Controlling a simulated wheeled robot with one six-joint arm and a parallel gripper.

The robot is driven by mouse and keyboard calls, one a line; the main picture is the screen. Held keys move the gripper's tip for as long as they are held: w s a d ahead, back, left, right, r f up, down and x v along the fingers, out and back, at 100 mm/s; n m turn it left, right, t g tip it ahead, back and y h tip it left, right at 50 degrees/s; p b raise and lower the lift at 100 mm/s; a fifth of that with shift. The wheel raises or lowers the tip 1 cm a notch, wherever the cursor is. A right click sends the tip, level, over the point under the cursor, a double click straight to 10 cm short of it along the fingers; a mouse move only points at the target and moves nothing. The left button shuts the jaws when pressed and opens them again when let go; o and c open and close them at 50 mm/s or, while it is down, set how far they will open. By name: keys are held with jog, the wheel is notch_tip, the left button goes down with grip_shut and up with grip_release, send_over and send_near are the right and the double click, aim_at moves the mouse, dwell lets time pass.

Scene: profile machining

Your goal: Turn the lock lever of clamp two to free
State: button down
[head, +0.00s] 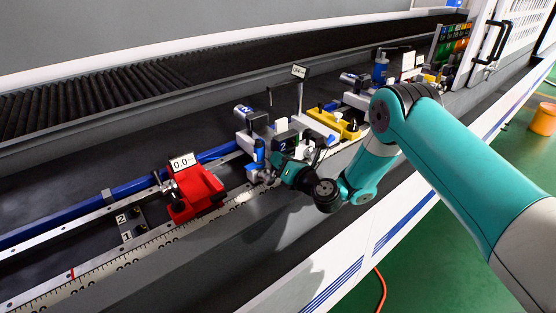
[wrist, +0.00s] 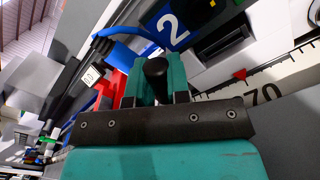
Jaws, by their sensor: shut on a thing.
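Clamp two shows in the head view as a white, blue and black unit with a dark "2" plate (head: 283,145), standing on the rail. The blue "2" plate also shows in the wrist view (wrist: 180,22). My gripper (head: 270,164) is at the front of this clamp, low beside its base. In the wrist view my gripper's teal fingers (wrist: 156,82) are shut on the black knob of the lock lever (wrist: 155,68). The rest of the lever is hidden behind the fingers, so its exact setting cannot be told.
A red stop block (head: 197,193) with a "0.0" display sits on the rail left of the clamp. A yellow block (head: 335,122) stands to its right. A marked scale (head: 150,246) runs along the front. A dark roller conveyor (head: 130,85) lies behind.

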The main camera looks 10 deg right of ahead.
jog(key=shift+w+d+m, duration=0.1)
jog(key=shift+d+m, duration=0.05)
jog(key=shift+m, duration=0.15)
jog(key=c, duration=1.1)
grip_release()
jog(key=shift+f, duration=0.1)
